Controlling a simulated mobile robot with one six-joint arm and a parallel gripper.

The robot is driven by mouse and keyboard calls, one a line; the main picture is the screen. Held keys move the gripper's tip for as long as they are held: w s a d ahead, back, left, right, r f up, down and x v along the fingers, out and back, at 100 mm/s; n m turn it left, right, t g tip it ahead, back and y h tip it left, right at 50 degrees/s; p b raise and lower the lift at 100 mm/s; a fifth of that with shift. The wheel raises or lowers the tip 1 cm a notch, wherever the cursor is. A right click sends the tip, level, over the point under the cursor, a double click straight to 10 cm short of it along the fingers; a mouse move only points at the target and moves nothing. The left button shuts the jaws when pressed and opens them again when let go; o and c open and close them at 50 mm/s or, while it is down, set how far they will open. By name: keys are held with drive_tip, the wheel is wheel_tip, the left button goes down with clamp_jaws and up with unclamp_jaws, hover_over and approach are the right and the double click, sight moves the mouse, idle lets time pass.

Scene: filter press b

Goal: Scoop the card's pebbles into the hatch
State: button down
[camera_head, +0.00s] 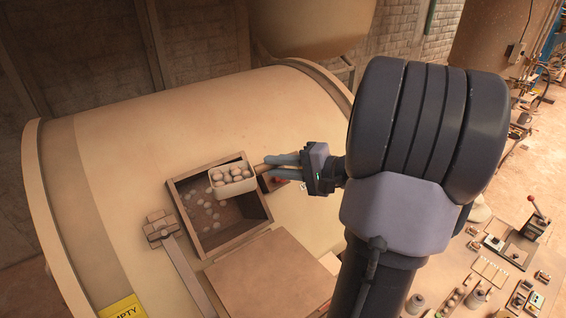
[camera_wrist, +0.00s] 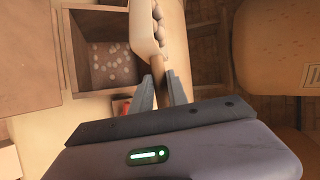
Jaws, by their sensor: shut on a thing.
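My gripper (camera_head: 285,166) is shut on the handle (camera_wrist: 158,78) of a pale scoop (camera_head: 232,176). In the head view the scoop is over the right part of the open square hatch (camera_head: 184,222), with several whitish pebbles (camera_head: 233,173) in its pan. The scoop also shows in the wrist view (camera_wrist: 144,32). More pebbles (camera_head: 201,203) lie inside the hatch on its floor. The scoop hides part of the hatch's far right corner. I cannot make out a card with pebbles.
The hatch is on top of a large tan drum (camera_head: 120,140). A flat square lid (camera_head: 270,272) lies beside it, and a latch bar (camera_head: 180,260) is at its left. A yellow sign (camera_head: 122,308) reads EMPTY. A bench with several tools (camera_head: 490,275) stands at the lower right.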

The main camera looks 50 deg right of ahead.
sight(269, 168)
drive_tip(key=shift+w+d+f, duration=0.15)
drive_tip(key=shift+w+f, duration=0.15)
drive_tip(key=shift+f, duration=0.25)
drive_tip(key=shift+w+f+n+g, duration=0.2)
drive_tip(key=shift+w+f, duration=0.15)
drive_tip(key=shift+w, duration=0.3)
drive_tip(key=shift+w+f+n+g, duration=0.2)
drive_tip(key=shift+w+f, duration=0.1)
drive_tip(key=shift+w, duration=0.35)
drive_tip(key=w+a+r+n+g+h, duration=0.1)
drive_tip(key=a+r+n+g+h, duration=0.1)
drive_tip(key=w+a+r+n+g+h+b, duration=0.1)
drive_tip(key=r, duration=0.1)
drive_tip(key=shift+w+a+h, duration=0.1)
drive_tip(key=shift+w+h, duration=0.2)
drive_tip(key=shift+h, duration=0.1)
drive_tip(key=shift+w+a+r+n+g+h+p, duration=0.35)
drive_tip(key=shift+a+g+p, duration=0.2)
drive_tip(key=shift+p, duration=0.3)
drive_tip(key=shift+w+a+f+b, duration=0.1)
drive_tip(key=shift+w+f+b, duration=0.1)
drive_tip(key=shift+f+b, duration=0.15)
drive_tip(key=shift+s+a, duration=0.1)
